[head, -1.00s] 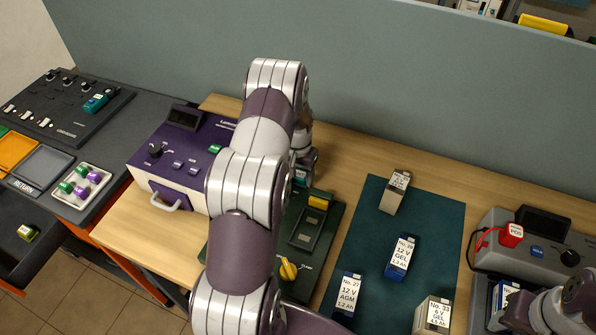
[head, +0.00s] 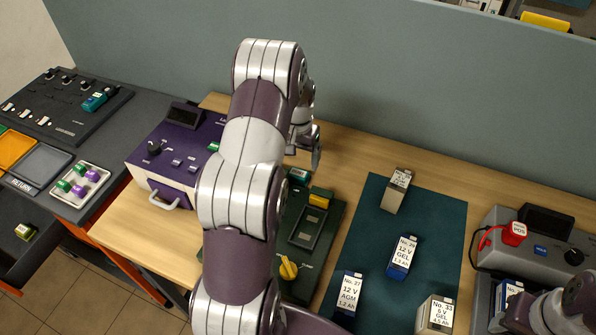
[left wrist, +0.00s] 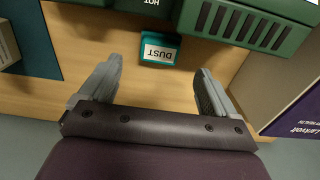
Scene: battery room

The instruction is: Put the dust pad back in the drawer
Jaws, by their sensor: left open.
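The dust pad (left wrist: 159,48) is a small teal block with a white "DUST" label. In the left wrist view it lies on the wooden bench, next to the green unit. It also shows in the head view (head: 299,176), behind the green unit's yellow part. My left gripper (head: 316,152) is open and empty above the bench. In the left wrist view its fingers (left wrist: 153,85) are apart, with the pad beyond their tips. A purple device has a front panel with a pale handle (head: 165,201).
The green unit (head: 325,225) has a yellow knob. Several labelled batteries stand on and around a teal mat (head: 375,225). A grey charger (head: 490,250) is at right. A grey desk with trays (head: 45,165) is at left. My right arm shows at lower right.

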